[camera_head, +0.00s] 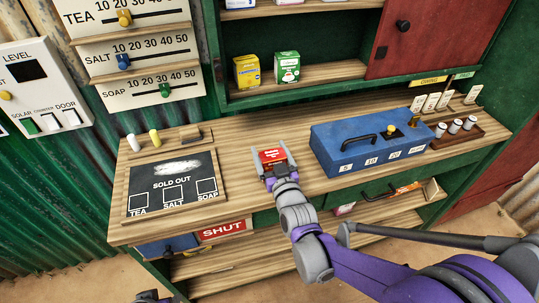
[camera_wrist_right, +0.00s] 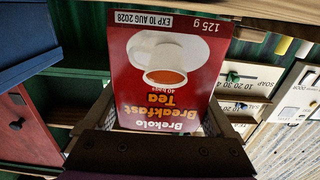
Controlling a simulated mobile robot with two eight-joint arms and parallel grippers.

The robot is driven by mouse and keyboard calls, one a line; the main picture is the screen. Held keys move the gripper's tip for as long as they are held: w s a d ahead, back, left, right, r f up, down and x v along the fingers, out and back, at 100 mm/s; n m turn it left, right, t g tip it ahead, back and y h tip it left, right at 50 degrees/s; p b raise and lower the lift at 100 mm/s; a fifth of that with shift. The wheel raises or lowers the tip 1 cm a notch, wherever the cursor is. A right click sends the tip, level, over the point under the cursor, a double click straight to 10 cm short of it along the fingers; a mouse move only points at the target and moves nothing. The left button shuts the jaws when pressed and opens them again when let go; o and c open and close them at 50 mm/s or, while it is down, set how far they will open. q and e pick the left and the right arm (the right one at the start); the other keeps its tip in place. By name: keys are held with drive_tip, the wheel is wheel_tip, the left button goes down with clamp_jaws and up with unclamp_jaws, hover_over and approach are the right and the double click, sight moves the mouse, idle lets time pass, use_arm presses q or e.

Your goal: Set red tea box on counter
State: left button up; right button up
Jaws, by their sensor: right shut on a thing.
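The red tea box (camera_head: 272,157) is over the wooden counter (camera_head: 240,177), between the chalkboard and the blue case. My right gripper (camera_head: 281,172) is shut on it, with a finger on each side. In the right wrist view the red tea box (camera_wrist_right: 167,75) fills the middle, its printed front upside down, between the fingers of my right gripper (camera_wrist_right: 165,118). I cannot tell whether its base touches the counter. A small dark grey part at the bottom left edge of the head view may be my left gripper (camera_head: 152,297); its jaws cannot be made out.
The sold-out chalkboard (camera_head: 150,171) lies left on the counter. A blue case (camera_head: 330,152) with a handle stands right, beside a tray of small cylinders (camera_head: 440,143). Yellow (camera_head: 246,71) and green (camera_head: 287,67) boxes stand on the shelf behind. Bare counter surrounds the red box.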

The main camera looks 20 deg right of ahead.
drive_tip(key=shift+f, duration=0.35)
drive_tip(key=shift+f, duration=0.15)
drive_tip(key=o, duration=1.1)
drive_tip(key=shift+c, duration=0.2)
